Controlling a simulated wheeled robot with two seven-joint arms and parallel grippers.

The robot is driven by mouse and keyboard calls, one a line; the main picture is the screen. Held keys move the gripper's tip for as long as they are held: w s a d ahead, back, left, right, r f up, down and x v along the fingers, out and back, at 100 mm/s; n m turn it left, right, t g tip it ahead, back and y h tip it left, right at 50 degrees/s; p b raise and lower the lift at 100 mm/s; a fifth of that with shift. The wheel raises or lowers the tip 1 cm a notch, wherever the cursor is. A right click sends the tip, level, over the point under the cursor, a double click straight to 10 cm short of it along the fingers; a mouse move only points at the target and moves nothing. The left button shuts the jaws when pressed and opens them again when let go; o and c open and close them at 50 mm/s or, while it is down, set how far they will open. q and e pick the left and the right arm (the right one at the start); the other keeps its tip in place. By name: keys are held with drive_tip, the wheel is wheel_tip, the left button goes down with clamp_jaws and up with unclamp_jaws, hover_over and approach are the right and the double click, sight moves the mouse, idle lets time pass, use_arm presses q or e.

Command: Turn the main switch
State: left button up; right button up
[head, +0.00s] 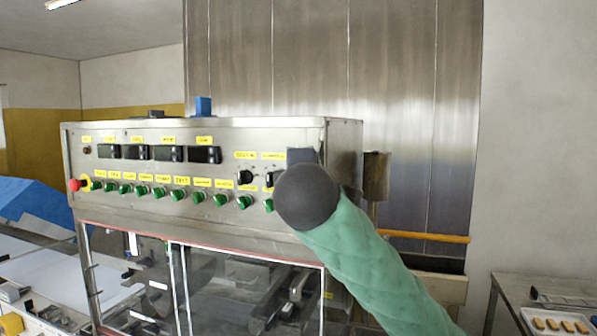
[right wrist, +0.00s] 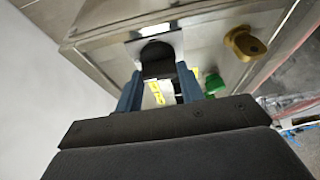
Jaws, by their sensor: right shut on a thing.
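The control panel (head: 230,145) is a steel box with yellow labels, dark displays, several green knobs (head: 198,197) and two black knobs near its right end. My right arm, in a green sleeve with a dark round wrist, covers the panel's lower right corner in the head view and hides its fingers there. In the right wrist view, the blue fingers of my right gripper (right wrist: 158,76) are shut on a black switch knob (right wrist: 157,60) set on a bright plate. I take this knob as the main switch; its label is not readable. My left gripper is not in view.
A mustard-coloured knob (right wrist: 245,43) and a green knob (right wrist: 213,84) sit close to the right of my fingers. A red button (head: 74,185) is at the panel's far left. Glazed doors are below the panel. A table with a tray (head: 590,318) stands at lower right.

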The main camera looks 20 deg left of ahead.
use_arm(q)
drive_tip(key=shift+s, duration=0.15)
use_arm(e)
drive_tip(key=shift+f, duration=0.1)
drive_tip(key=o, duration=1)
drive_tip(key=shift+a, duration=0.1)
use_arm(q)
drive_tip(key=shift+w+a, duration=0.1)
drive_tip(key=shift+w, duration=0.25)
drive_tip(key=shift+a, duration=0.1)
use_arm(e)
drive_tip(key=shift+s, duration=0.1)
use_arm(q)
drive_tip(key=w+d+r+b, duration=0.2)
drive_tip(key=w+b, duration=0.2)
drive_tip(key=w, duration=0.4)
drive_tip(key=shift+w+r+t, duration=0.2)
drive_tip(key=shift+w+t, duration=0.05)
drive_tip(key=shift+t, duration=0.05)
use_arm(e)
drive_tip(key=v, duration=0.7)
drive_tip(key=shift+s, duration=0.35)
